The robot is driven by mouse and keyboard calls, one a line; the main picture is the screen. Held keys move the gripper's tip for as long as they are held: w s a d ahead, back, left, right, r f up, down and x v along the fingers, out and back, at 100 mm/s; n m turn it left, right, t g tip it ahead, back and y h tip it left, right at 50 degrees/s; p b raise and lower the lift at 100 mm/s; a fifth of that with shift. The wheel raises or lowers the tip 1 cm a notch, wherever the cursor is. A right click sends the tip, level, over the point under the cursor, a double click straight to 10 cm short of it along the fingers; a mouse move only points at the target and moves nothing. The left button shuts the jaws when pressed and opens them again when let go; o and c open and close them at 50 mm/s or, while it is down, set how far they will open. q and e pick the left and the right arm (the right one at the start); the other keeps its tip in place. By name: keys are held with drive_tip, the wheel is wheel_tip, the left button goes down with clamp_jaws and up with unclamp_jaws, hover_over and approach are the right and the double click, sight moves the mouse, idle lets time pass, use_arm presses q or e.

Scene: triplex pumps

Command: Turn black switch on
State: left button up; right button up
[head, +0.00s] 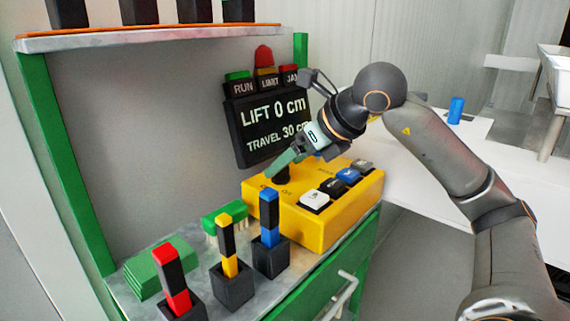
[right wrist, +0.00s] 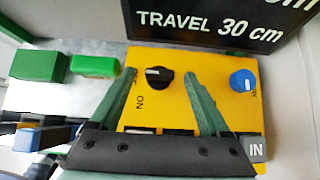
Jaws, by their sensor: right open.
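The black switch (right wrist: 158,78) is a round knob with a white mark, on top of a yellow control box (head: 311,232). An "ON" label is printed beside it in the right wrist view. My right gripper (right wrist: 160,75) is open, with one green finger on each side of the switch and a gap between each finger and the knob. In the head view my right gripper (head: 287,161) reaches down to the switch (head: 282,177) from the upper right. I cannot tell how far the fingertips are above the box. My left gripper is not in view.
A blue knob (right wrist: 243,82) sits on the same box, right of the switch. White, black and blue push buttons line the box's front. A display (head: 268,122) reading "LIFT 0 cm, TRAVEL 30 cm" stands behind. Coloured bars in black holders (head: 235,286) stand at the front left.

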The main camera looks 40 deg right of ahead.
drive_tip(key=shift+x, duration=0.8)
drive_tip(key=shift+c, duration=0.3)
clamp_jaws()
